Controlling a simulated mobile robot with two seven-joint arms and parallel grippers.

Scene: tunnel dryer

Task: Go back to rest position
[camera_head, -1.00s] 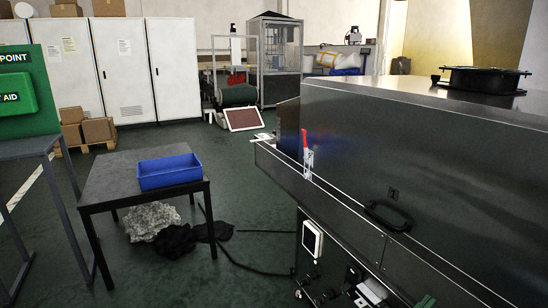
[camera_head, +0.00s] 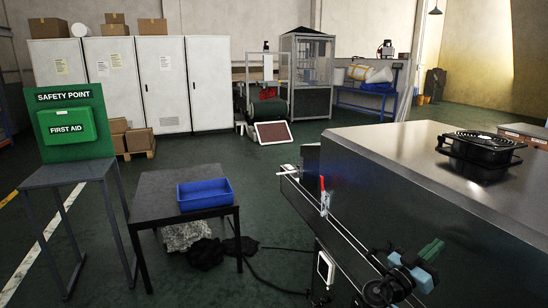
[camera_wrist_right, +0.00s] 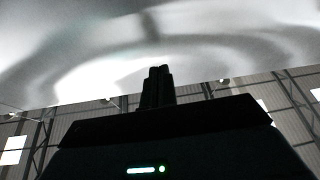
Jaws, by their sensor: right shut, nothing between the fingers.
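My right gripper (camera_head: 405,272) shows at the lower right of the head view, dark with green parts, in front of the dryer's side. In the right wrist view its dark fingers (camera_wrist_right: 158,86) are together and point up, with nothing between them. The left gripper is not in view.
A dark table (camera_head: 150,205) with a blue bin (camera_head: 205,193) stands left of the dryer. A green first aid board (camera_head: 70,122) is at far left. Dark cloth (camera_head: 205,253) and a cable lie on the floor. Open green floor lies behind, before white cabinets (camera_head: 112,85).

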